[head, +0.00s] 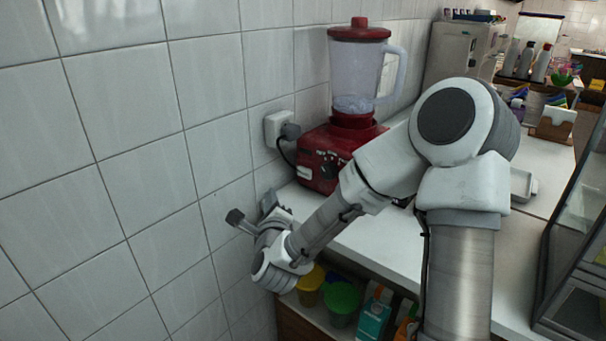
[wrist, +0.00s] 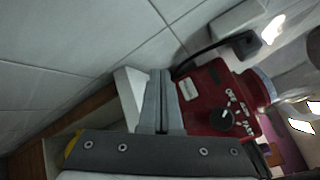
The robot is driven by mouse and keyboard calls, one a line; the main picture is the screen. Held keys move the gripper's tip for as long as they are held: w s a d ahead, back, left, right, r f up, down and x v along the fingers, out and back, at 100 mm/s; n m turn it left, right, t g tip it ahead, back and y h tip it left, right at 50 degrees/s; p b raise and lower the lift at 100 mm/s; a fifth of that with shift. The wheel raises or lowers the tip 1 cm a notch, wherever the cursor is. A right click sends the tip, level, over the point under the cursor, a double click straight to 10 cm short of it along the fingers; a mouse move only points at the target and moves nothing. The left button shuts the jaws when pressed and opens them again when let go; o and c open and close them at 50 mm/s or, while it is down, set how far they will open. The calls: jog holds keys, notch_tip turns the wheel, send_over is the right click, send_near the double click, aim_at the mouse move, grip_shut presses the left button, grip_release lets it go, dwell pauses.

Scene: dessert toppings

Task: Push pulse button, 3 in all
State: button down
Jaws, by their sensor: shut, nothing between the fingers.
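A red blender (head: 322,152) with a clear jar and red lid stands on the white counter against the tiled wall. I cannot tell which button is pulse. My gripper (wrist: 160,74) is shut and empty, its fingertips just left of the base in the wrist view, with no contact visible. In the head view my gripper (head: 268,201) is at the counter's left end, left of the base, partly hidden by my wrist.
A wall socket (head: 279,128) with a plug and black cord is behind the blender. Tubs (head: 341,303) and cartons (head: 374,315) sit on a shelf below the counter (head: 361,240). A grey appliance and bottles (head: 541,66) stand farther back. The wall is close on the left.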

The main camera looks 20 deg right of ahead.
aim_at(299, 173)
jog(key=shift+d, duration=0.1)
dwell(0.3)
jog(key=shift+w+d+p, duration=0.15)
jog(key=shift+w+d, duration=0.7)
jog(key=shift+d, duration=0.35)
jog(key=shift+w+d+p, duration=0.2)
jog(key=shift+w+d, duration=0.65)
jog(key=shift+d, duration=0.3)
jog(key=shift+w+d+p, duration=0.15)
jog(key=shift+w+d, duration=0.7)
jog(key=shift+d, duration=0.35)
jog(key=shift+w+d, duration=0.1)
jog(key=shift+d, duration=0.05)
jog(key=shift+w+d, duration=0.15)
jog(key=shift+d, duration=0.05)
jog(key=shift+w+d, duration=0.25)
jog(key=shift+d, duration=0.15)
jog(key=shift+a, duration=0.15)
dwell(0.3)
jog(key=shift+s+a+b, duration=0.35)
jog(key=shift+s+a, duration=0.15)
jog(key=shift+a, duration=0.1)
